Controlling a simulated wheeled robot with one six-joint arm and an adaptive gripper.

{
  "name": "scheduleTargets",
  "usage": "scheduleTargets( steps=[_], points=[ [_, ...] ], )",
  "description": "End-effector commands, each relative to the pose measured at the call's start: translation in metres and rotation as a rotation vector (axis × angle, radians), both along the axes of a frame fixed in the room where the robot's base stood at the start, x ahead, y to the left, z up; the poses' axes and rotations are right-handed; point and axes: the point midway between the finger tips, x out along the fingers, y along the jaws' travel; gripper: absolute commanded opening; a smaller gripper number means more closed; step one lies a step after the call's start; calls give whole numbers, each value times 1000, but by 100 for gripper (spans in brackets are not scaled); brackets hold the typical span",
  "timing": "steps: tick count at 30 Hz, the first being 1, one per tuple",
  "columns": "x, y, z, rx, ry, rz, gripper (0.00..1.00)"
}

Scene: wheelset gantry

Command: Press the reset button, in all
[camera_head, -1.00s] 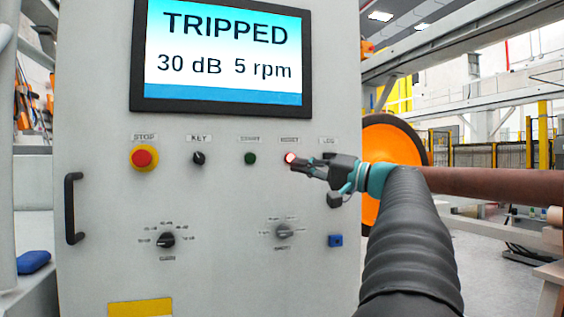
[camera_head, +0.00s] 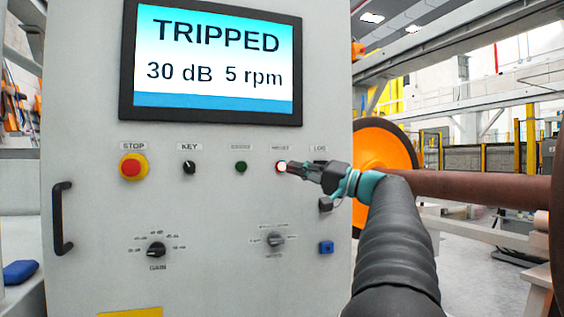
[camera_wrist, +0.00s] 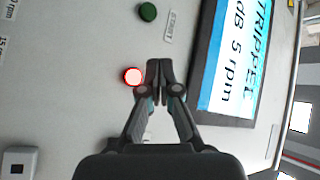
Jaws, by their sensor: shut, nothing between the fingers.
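The reset button (camera_head: 281,167) is a round button with a red rim and a bright, lit face on the grey cabinet front, under a small label. It also shows in the wrist view (camera_wrist: 132,76), just left of my fingertips. My gripper (camera_head: 290,168) is shut and empty, with its tips at the button's right edge in the head view. In the wrist view my gripper (camera_wrist: 160,64) has its two fingertips together beside the button. I cannot tell whether they touch the button or the panel. The screen (camera_head: 215,60) reads TRIPPED, 30 dB, 5 rpm.
A red stop button (camera_head: 132,167), a key switch (camera_head: 189,167) and a green button (camera_head: 241,168) sit left of the reset button. Two knobs are below, one marked gain (camera_head: 156,249). A black handle (camera_head: 62,218) juts out at left. An orange wheel (camera_head: 385,160) stands behind the cabinet.

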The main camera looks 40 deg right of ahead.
Motion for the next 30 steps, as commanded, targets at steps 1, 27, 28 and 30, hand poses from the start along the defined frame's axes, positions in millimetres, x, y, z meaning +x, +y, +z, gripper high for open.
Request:
scheduleTargets(
  steps=[1,27,28,30],
  points=[
    [7,-1,4,1,1,3,0],
    [50,-16,0,-1,0,0,0],
    [50,-16,0,-1,0,0,0],
    [50,-16,0,-1,0,0,0]
  ],
)
